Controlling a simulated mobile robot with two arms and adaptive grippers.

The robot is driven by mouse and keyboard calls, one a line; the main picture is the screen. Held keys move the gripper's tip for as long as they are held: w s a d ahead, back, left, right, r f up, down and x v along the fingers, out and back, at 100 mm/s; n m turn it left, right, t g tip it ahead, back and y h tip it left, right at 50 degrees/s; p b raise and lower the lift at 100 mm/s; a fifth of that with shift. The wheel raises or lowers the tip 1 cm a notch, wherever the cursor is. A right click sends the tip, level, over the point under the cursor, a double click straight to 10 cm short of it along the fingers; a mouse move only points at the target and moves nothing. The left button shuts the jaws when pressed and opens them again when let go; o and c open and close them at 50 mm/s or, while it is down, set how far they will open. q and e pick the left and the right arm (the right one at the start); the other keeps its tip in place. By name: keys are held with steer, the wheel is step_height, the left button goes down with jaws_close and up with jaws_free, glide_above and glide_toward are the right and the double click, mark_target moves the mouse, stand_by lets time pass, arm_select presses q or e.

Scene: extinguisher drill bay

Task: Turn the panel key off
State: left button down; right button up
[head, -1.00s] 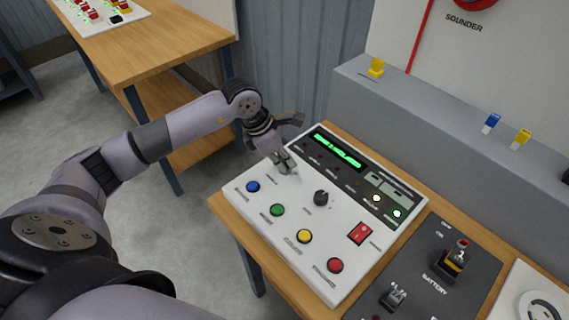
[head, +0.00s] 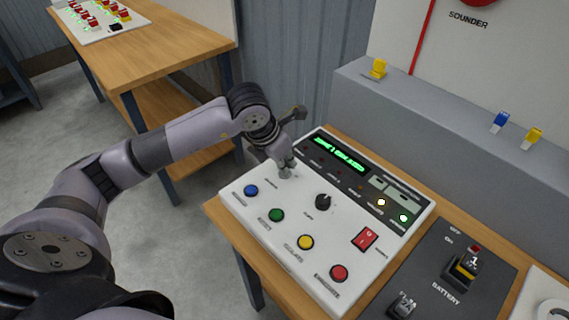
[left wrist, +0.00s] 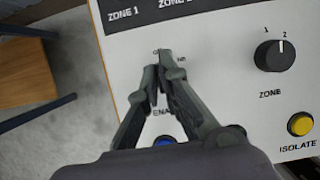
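The white control panel (head: 262,212) lies on the wooden bench. My left gripper (head: 286,172) is low over the panel's upper left part, above the blue button. In the left wrist view its fingertips (left wrist: 160,75) are drawn close together at the key's place, between a partly covered ON label and the ENABLE label. The panel key itself is hidden by the fingers, so its turn position does not show. The fingers appear shut on it. My right gripper is not in view.
A black zone knob (head: 323,202) stands right of the gripper. Blue (head: 251,190), green (head: 276,215), yellow (head: 305,242) and red (head: 339,272) buttons line the near edge. The display (head: 338,154) is lit.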

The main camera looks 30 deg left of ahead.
arm_select(q)
steer(key=shift+r, duration=0.1)
steer(key=c, duration=1.8)
jaws_free()
steer(key=shift+r, duration=0.1)
steer(key=v, duration=1.1)
steer(key=shift+s+r, duration=0.2)
steer(key=shift+r, duration=0.1)
steer(key=shift+s+a+f, duration=0.1)
